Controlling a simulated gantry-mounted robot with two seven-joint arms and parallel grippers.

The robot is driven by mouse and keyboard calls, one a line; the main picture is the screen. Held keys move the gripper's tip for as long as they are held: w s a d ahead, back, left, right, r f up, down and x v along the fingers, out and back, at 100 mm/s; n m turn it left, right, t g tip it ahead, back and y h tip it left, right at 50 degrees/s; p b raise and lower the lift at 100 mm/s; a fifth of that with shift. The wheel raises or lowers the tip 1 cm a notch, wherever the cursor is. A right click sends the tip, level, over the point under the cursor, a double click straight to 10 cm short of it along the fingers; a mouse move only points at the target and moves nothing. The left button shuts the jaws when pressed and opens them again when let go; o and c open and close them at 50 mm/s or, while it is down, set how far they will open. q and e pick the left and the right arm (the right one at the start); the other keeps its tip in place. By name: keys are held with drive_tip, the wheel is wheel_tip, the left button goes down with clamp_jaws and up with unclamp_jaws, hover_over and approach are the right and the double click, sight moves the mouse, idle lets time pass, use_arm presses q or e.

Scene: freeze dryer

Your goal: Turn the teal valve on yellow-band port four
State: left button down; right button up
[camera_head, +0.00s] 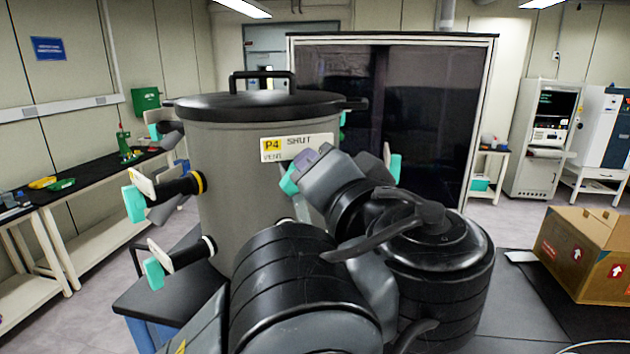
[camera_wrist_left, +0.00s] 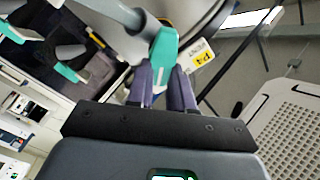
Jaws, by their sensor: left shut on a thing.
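A grey drum with a black lid (camera_head: 262,105) stands in the centre of the head view. A teal valve handle (camera_head: 289,180) sits just below this label, partly hidden by my left gripper (camera_head: 302,172). In the left wrist view, the two dark fingers of my left gripper (camera_wrist_left: 161,82) are shut on the teal valve handle (camera_wrist_left: 164,47), one on each side. The port's band is hidden in the head view. My right gripper is not in view.
Other teal-handled ports stick out around the drum, including a yellow-ringed one (camera_head: 198,183) and a white-ringed one (camera_head: 208,246) on the left. A cardboard box (camera_head: 577,250) sits at right. My arm covers much of the drum's lower right front.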

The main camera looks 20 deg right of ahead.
use_arm(q)
drive_tip(key=shift+m, duration=0.9)
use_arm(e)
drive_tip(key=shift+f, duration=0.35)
use_arm(q)
drive_tip(key=shift+s+d+b, duration=0.1)
drive_tip(key=shift+b, duration=0.2)
drive_tip(key=c, duration=1)
unclamp_jaws()
drive_tip(key=shift+f, duration=0.1)
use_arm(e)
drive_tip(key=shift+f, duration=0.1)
